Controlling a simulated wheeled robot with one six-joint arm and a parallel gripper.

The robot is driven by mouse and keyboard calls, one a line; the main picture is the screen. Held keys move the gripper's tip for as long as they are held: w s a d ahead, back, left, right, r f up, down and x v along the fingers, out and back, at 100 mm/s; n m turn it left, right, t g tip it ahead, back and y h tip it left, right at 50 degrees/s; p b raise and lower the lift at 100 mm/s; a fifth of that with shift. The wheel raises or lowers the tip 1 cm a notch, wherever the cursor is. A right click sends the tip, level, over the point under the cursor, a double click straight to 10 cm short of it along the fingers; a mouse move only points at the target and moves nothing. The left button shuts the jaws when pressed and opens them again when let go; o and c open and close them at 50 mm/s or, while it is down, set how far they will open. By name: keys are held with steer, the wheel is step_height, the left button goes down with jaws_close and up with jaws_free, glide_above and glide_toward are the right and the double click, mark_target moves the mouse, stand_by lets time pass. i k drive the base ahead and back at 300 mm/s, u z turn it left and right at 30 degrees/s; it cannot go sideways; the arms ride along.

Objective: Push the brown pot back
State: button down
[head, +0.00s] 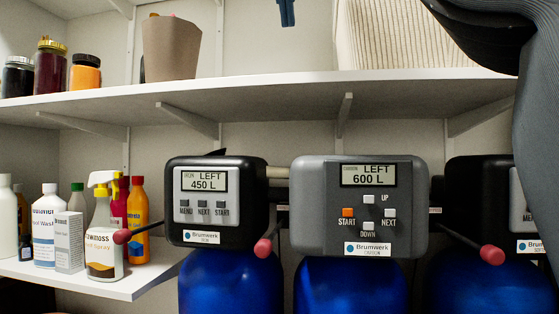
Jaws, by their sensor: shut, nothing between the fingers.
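The brown pot (172,48) stands upright on the upper white shelf, left of the middle, near the shelf's front edge. It is tapered, wider at the top, and something small and reddish shows just over its rim. My gripper (286,22) shows only as dark blue fingertips at the top edge, pointing down, to the right of the pot and apart from it. The fingers look shut and empty. The rest of the gripper is out of the picture.
Jars (50,68) stand left of the pot on the upper shelf (240,98); a striped basket (400,38) stands at its right. The shelf between pot and basket is clear. Below are bottles (104,225) and control units (358,207) on blue vessels. My arm fills the right edge.

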mark_target(171, 44)
steer(key=k, duration=0.95)
steer(key=u, duration=0.05)
